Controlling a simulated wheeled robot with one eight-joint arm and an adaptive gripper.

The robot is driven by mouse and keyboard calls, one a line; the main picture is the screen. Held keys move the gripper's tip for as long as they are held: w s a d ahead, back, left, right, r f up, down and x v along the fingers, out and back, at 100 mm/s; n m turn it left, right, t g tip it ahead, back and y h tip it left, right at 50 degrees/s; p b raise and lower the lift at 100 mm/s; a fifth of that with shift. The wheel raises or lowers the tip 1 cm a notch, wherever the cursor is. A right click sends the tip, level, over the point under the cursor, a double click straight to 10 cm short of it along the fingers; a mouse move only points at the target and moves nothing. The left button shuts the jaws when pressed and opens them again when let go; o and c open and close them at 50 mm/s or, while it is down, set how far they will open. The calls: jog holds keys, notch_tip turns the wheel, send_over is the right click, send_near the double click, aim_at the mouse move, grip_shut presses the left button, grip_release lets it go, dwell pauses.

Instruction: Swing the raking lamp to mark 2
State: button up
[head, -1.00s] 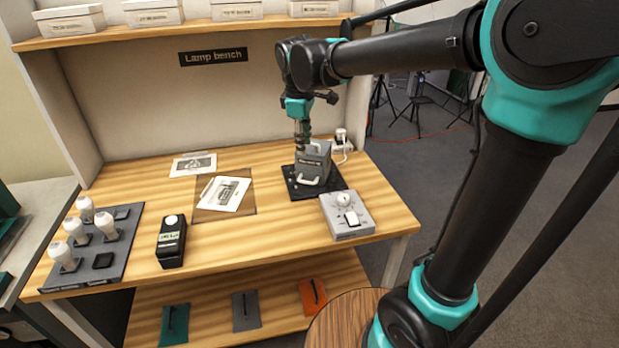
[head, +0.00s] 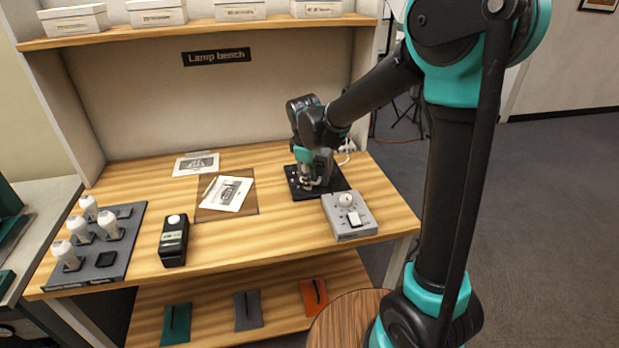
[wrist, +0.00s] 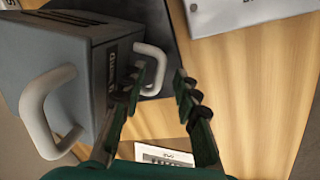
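The raking lamp is a grey box-shaped head (wrist: 70,60) with pale handles, at the left of the wrist view. It stands on a black base plate (head: 298,194) at the bench's right, mostly hidden by my arm in the head view. A large handle (wrist: 42,110) is on its near side. A smaller handle (wrist: 160,70) shows just beyond my left fingertip. My gripper (wrist: 162,78) is open, its fingers apart beside the lamp's labelled face; I cannot tell whether a finger touches the handle. In the head view my gripper (head: 312,172) is low over the plate. Mark 2 is not readable.
A grey control box (head: 348,216) with a dial and switch stands in front of the plate. A print (head: 228,192) lies to the left, a black meter (head: 173,240) farther left. A bulb tray (head: 115,259) is at the bench's left end. Free bench lies between.

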aim_at(325, 177)
grip_shut()
jog(key=shift+d, duration=0.2)
dwell(0.6)
jog(key=shift+s+d+n+y, duration=0.1)
jog(key=shift+d+n+y, duration=0.2)
jog(key=shift+d+n, duration=0.9)
jog(key=shift+w+d+n+y, duration=0.15)
jog(key=shift+d+n, duration=0.3)
jog(key=shift+n, duration=0.4)
jog(key=shift+w+d+n+y, duration=0.15)
jog(key=shift+d+n, duration=0.3)
jog(key=shift+n, duration=0.4)
